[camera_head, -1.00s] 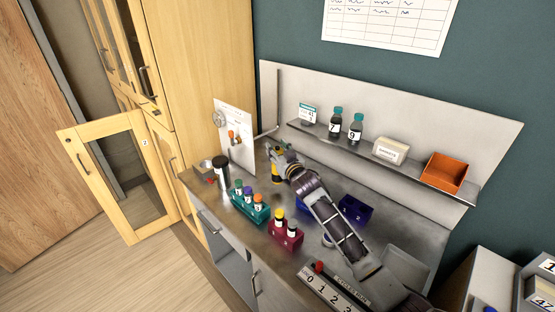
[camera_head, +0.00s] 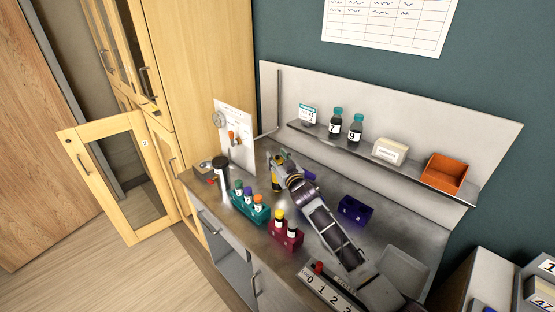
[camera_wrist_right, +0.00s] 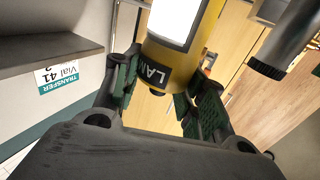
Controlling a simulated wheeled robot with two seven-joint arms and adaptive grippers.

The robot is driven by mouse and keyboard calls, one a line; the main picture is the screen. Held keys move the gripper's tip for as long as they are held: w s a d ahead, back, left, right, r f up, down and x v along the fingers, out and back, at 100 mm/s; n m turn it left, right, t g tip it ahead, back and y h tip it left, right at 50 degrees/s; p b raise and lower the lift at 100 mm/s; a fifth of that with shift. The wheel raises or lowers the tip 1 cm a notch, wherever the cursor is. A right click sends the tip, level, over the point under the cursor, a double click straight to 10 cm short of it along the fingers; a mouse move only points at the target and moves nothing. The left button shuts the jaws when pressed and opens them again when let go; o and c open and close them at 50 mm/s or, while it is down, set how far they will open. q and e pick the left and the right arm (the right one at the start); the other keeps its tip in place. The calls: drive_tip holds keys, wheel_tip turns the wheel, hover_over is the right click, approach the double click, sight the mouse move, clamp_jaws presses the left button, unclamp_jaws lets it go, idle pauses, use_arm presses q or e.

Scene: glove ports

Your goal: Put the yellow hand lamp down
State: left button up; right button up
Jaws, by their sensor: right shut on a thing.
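The yellow hand lamp (camera_head: 276,182) is upright at the back left of the bench, partly hidden by my right gripper (camera_head: 281,166). In the right wrist view the lamp (camera_wrist_right: 178,60) stands between the two green-padded fingers of my right gripper (camera_wrist_right: 165,88), which is shut on it. My left gripper is not in view.
A crimson rack (camera_head: 286,235) is in front, and a dark blue block (camera_head: 355,210) is to the right. A white board (camera_head: 235,137) stands behind.

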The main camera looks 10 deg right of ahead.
drive_tip(key=o, duration=1.4)
drive_tip(key=shift+f, duration=0.1)
drive_tip(key=shift+s, duration=0.1)
drive_tip(key=shift+s+d+r+p, duration=0.1)
drive_tip(key=shift+s+d+p, duration=0.1)
drive_tip(key=shift+s+p, duration=0.45)
drive_tip(key=shift+s+d+r+p, duration=0.15)
drive_tip(key=shift+s+p, duration=0.15)
drive_tip(key=shift+s, duration=0.65)
drive_tip(key=s+d+p, duration=0.1)
drive_tip(key=s+p, duration=0.2)
drive_tip(key=s, duration=0.5)
drive_tip(key=shift+s+d, duration=0.2)
drive_tip(key=shift+d, duration=0.1)
drive_tip(key=shift+f, duration=0.1)
